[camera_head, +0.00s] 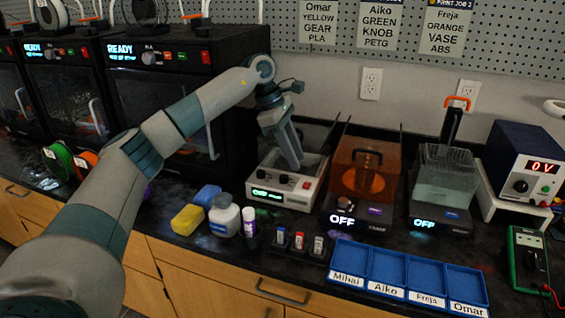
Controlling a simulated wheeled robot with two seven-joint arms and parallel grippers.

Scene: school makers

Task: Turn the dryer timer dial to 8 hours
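The display's digits and the dial marks are too small to read. My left gripper (294,164) points down over the device, just above and behind the dials. Its fingertips are small and partly lost against the device, so I cannot tell whether they touch it or are open. My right gripper is not in view.
An orange-covered unit (364,172) and a clear tank unit (443,180), both showing OFF, stand to the right. A blue labelled tray (407,275), small bottles (224,217) and a yellow sponge (187,219) lie in front. Black printers (180,60) stand at the left.

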